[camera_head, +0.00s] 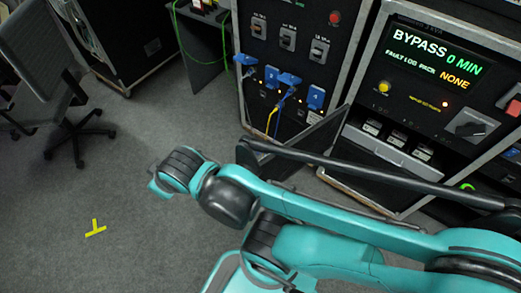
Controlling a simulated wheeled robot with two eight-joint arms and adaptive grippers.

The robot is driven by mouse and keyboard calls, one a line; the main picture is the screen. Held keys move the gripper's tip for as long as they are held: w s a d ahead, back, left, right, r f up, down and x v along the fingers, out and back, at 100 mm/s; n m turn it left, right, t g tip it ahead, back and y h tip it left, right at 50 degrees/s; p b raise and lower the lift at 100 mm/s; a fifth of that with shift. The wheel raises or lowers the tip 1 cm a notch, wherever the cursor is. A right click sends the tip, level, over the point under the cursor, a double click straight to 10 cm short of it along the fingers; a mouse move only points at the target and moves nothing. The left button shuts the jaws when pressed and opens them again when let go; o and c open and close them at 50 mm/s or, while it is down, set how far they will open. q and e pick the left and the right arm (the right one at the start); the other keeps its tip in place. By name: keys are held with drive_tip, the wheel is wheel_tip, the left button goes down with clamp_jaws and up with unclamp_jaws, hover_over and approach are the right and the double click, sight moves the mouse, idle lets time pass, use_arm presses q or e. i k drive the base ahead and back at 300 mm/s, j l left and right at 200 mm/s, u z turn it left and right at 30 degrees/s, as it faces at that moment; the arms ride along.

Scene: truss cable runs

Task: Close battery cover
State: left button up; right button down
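The battery bay is low in the right-hand cabinet, under the BYPASS display. Several small modules with light fronts (395,143) show in it. A dark flat panel (312,138), which looks like the battery cover, stands out from the bay's left side, swung open. Its lower part is hidden behind my arm. A teal arm of mine comes in from the right and crosses in front of the cabinets. Its far end is over the floor, left of the panel. No gripper fingers can be made out on it. My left gripper is out of view.
A long dark bar (370,172) crosses before the right cabinet. A chair (45,60) stands at far left. The carpet with a yellow mark (95,229) is clear.

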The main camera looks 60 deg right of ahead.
sight(319, 138)
drive_tip(key=i+j+z, duration=0.2)
drive_tip(key=i, duration=0.2)
drive_tip(key=i+z, duration=0.45)
drive_tip(key=z, duration=0.25)
drive_tip(key=i+z, duration=0.2)
drive_tip(key=z, duration=0.3)
drive_tip(key=i+j+z, duration=0.15)
drive_tip(key=z, duration=0.3)
drive_tip(key=i+j+z, duration=0.15)
drive_tip(key=z, duration=0.35)
drive_tip(key=i+z, duration=0.15)
drive_tip(key=z, duration=0.3)
drive_tip(key=i+j+z, duration=0.15)
drive_tip(key=z, duration=0.3)
drive_tip(key=i+j+z, duration=0.15)
drive_tip(key=z, duration=0.3)
drive_tip(key=i+j+z, duration=0.1)
drive_tip(key=z, duration=0.4)
drive_tip(key=i+j+z, duration=0.1)
drive_tip(key=j+z, duration=0.2)
drive_tip(key=z, duration=0.15)
drive_tip(key=k+j, duration=0.2)
drive_tip(key=j, duration=0.15)
drive_tip(key=k+j, duration=0.75)
drive_tip(key=j, duration=0.15)
